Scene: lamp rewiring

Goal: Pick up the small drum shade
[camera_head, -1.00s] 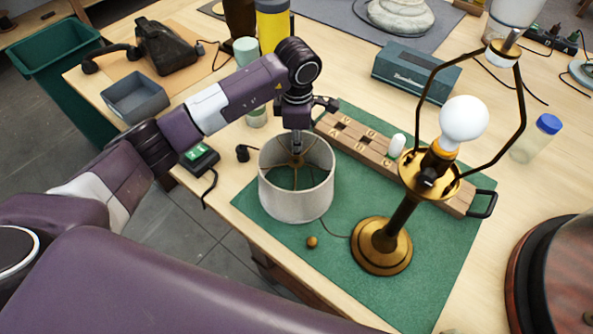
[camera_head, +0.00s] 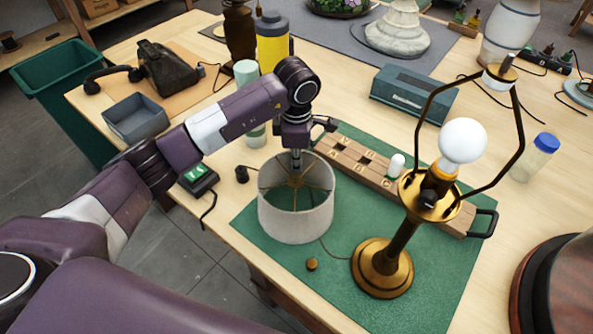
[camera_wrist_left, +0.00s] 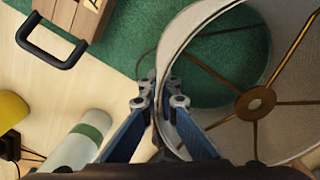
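The small drum shade (camera_head: 296,219) is an off-white cylinder with a brass spider frame across its open top. It stands upright on the green mat (camera_head: 252,214), left of the lamp (camera_head: 382,268). In the wrist view the shade (camera_wrist_left: 214,136) fills the right side. My left gripper (camera_head: 296,161) comes down from above at the shade's far rim. In the wrist view my left gripper (camera_wrist_left: 160,88) has one finger outside the wall and one inside. The fingers are close together and look shut on the wall. My right gripper is not in view.
The lamp's bare bulb (camera_head: 463,141) and tall harp stand right of the shade. A wooden block tray (camera_head: 355,168) lies behind it. A small brass knob (camera_head: 311,264) lies in front. A green-and-white cylinder (camera_wrist_left: 78,145) is near the gripper.

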